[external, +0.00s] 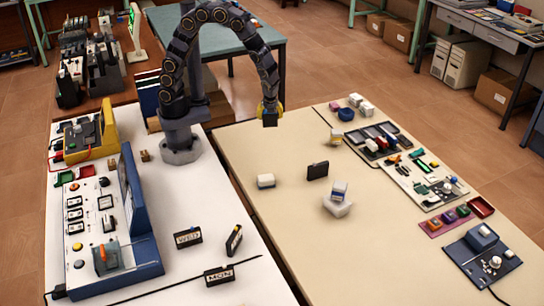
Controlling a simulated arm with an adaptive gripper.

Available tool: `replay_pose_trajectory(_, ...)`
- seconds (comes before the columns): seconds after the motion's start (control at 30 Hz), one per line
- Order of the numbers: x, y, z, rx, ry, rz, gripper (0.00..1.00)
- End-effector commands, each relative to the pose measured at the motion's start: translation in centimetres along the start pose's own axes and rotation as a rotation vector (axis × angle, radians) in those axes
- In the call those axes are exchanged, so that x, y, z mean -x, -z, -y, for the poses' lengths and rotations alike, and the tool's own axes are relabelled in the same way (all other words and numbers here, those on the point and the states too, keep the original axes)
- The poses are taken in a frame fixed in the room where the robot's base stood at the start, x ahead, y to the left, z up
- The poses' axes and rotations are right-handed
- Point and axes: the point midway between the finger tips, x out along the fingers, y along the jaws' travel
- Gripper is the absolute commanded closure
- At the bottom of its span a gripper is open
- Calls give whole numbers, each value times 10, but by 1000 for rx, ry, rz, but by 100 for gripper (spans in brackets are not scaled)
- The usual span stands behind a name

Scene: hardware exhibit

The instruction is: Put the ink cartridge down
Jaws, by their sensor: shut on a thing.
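My gripper (269,108), with yellow parts at its end, hangs over the far left part of the cream table (236,133). It is shut on a small dark block, the ink cartridge (270,121), and holds it pointing down. The block is small in this view and its details cannot be told. Whether it touches the table is hard to tell from this angle.
A black box (317,170), a white-topped block (266,181) and a white holder (337,207) stand on the cream table. Trays and small parts line its right side. Labelled black blocks (187,238) stand on the white table. The front of the cream table is clear.

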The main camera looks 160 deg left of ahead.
Motion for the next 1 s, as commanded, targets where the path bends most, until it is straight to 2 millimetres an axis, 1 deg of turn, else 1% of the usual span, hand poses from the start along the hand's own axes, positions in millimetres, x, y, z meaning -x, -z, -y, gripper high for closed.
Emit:
replay_pose_trajectory(0.03, -6, -19, -12, 83, -35, 3, 75)
replay_pose_trajectory(0.13, -15, -43, -30, 217, -86, 9, 75)
replay_pose_trajectory(0.2, -19, -54, -40, 282, -111, 13, 75)
replay_pose_trajectory(0.27, -21, -59, -46, 319, -126, 16, 75)
replay_pose_trajectory(0.37, -25, -63, -45, 349, -137, 18, 75)
replay_pose_trajectory(0.47, -33, -64, -30, 356, -138, 17, 75)
replay_pose_trajectory(0.8, -67, -63, 41, 353, -136, 17, 75)
replay_pose_trajectory(1.0, -99, -55, 66, 349, -138, 19, 75)
